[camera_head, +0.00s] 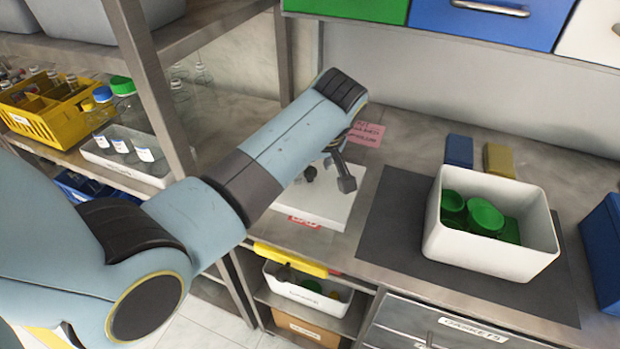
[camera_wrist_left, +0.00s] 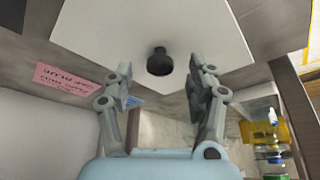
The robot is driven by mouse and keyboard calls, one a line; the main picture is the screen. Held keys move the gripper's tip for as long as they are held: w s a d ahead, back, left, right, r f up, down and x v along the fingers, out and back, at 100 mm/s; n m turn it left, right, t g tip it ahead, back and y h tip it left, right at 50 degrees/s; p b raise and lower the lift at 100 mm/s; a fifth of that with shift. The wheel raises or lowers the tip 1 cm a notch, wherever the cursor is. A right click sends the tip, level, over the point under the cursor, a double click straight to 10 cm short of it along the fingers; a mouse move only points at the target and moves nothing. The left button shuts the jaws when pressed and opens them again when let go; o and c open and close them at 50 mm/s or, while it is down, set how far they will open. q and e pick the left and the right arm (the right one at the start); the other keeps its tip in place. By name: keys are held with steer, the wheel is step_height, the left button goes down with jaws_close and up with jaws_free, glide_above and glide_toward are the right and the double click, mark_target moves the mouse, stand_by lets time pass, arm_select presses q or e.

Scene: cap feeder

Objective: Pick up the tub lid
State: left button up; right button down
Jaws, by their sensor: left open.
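The tub lid is a flat white square plate (camera_head: 330,205) with a small black knob (camera_head: 310,173), lying on the grey bench left of the dark mat. My left gripper (camera_wrist_left: 165,75) is open above the lid, pointing down. In the left wrist view the lid (camera_wrist_left: 110,25) fills the top, and its black knob (camera_wrist_left: 159,62) shows between the two fingers, apart from both. My left forearm hides the far left part of the lid in the head view. My right gripper is out of view.
A white tub (camera_head: 490,258) holding several green caps stands on the dark mat (camera_head: 388,230). A blue block (camera_head: 459,150) and a yellow block (camera_head: 499,160) lie behind it. A shelf post (camera_head: 150,85) rises left of my arm. A pink note (camera_head: 366,133) lies behind the lid.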

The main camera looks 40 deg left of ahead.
mark_target(310, 179)
arm_select(q)
steer(key=shift+x, duration=1.2)
jaws_close()
steer(key=shift+r, duration=0.1)
